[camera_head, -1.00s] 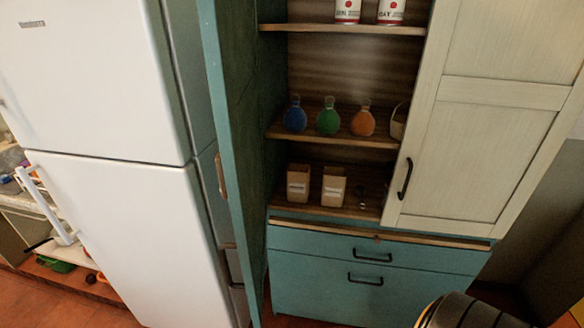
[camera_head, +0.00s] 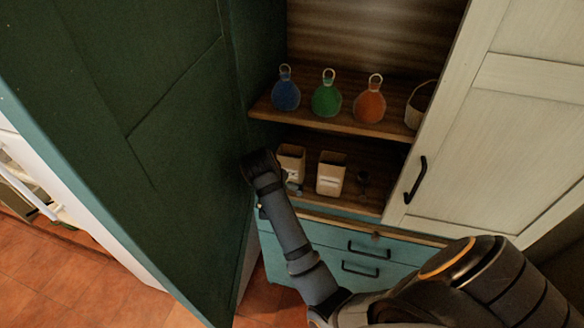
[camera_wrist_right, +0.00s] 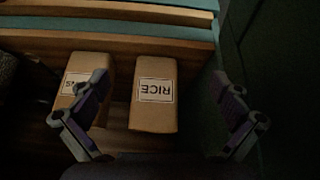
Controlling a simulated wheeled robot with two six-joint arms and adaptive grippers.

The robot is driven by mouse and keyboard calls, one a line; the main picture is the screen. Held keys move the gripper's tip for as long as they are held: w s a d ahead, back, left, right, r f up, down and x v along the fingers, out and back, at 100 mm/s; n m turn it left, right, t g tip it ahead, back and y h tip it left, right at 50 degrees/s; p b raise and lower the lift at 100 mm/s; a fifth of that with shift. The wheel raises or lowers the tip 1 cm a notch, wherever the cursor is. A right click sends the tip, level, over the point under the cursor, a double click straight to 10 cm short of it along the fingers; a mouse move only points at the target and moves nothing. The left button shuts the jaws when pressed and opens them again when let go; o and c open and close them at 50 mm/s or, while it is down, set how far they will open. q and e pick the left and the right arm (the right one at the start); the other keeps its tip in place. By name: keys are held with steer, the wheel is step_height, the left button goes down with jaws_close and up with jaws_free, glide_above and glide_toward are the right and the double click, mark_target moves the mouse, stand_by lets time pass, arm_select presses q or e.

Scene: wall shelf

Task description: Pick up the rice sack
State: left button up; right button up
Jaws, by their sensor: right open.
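The rice sack (camera_wrist_right: 154,92) is a tan paper bag with a white RICE label, standing on the lower shelf. In the head view it is the left bag (camera_head: 291,162), partly behind my right wrist. My right gripper (camera_wrist_right: 160,112) is open and empty. In the right wrist view, its fingers lie on either side of the rice sack, the left one overlapping the neighbouring bag. I cannot tell whether either finger touches. In the head view the gripper is mostly hidden by my wrist. My left gripper is out of view.
A second tan bag (camera_head: 331,174) stands close beside the rice sack. The open green cabinet door (camera_head: 150,130) is close to my right wrist. Blue (camera_head: 286,95), green (camera_head: 326,99) and orange (camera_head: 369,104) bottles stand on the shelf above. A cream door (camera_head: 500,130) closes the right side.

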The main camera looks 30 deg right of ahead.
mark_target(288, 164)
steer(key=shift+m, duration=0.5)
steer(key=w+d+r, duration=0.1)
steer(key=d, duration=0.1)
steer(key=w+d+p, duration=0.1)
steer(key=w+d, duration=0.1)
steer(key=w+d+r+p, duration=0.1)
steer(key=w+d, duration=0.1)
steer(key=shift+w+d+r, duration=0.1)
steer(key=shift+d+r, duration=0.1)
steer(key=shift+r, duration=0.15)
steer(key=shift+w+d, duration=0.2)
steer(key=shift+w, duration=0.05)
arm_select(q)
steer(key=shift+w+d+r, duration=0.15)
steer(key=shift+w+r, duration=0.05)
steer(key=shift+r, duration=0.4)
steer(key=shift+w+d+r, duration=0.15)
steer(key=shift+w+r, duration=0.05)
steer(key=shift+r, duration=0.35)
arm_select(e)
steer(key=shift+w, duration=0.1)
